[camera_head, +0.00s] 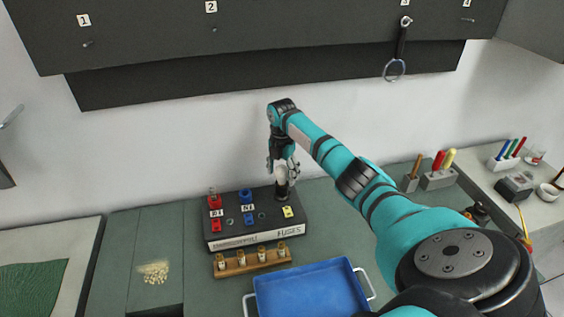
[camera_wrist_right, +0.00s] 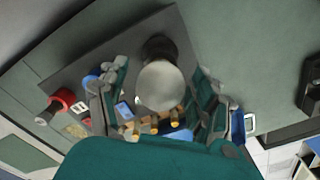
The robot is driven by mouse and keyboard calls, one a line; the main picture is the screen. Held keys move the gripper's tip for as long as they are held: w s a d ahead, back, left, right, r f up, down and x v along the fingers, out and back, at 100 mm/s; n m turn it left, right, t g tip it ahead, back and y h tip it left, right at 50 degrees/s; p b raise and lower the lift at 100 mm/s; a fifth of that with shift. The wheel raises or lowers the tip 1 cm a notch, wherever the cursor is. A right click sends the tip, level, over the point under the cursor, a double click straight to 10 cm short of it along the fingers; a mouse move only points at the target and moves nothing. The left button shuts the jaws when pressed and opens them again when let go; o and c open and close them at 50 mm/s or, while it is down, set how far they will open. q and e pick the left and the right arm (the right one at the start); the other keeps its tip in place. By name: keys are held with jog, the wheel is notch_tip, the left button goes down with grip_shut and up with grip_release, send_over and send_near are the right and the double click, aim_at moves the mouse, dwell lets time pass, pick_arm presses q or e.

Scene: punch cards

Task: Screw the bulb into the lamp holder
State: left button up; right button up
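The pale round bulb (camera_wrist_right: 160,86) is in the middle of the right wrist view, at the dark lamp holder (camera_wrist_right: 158,48). In the head view the lamp holder (camera_head: 282,194) stands at the back right of the black fuse box (camera_head: 256,232); the bulb there is mostly hidden by my right gripper. My right gripper (camera_head: 282,168) points down over the holder. In the wrist view its fingers (camera_wrist_right: 160,88) stand on either side of the bulb, with gaps showing, so it looks open. How deep the bulb sits in the holder is hidden. My left gripper is not in view.
Red and blue parts (camera_head: 246,196) sit on the box left of the holder. A wooden rack (camera_head: 232,268) with several fuses lies in front, then a blue tray (camera_head: 310,290). A dark cabinet (camera_head: 250,30) with hooks hangs above.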

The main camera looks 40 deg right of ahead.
jog(key=c, duration=0.9)
jog(key=shift+r+m+p, duration=0.15)
jog(key=shift+m+p, duration=0.35)
jog(key=shift+m, duration=0.7)
jog(key=m, duration=0.2)
jog(key=shift+s+f+m, duration=0.1)
jog(key=shift+f+m, duration=0.1)
jog(key=shift+m, duration=0.1)
jog(key=m, duration=0.3)
jog(key=shift+c, duration=0.2)
jog(key=m, duration=0.8)
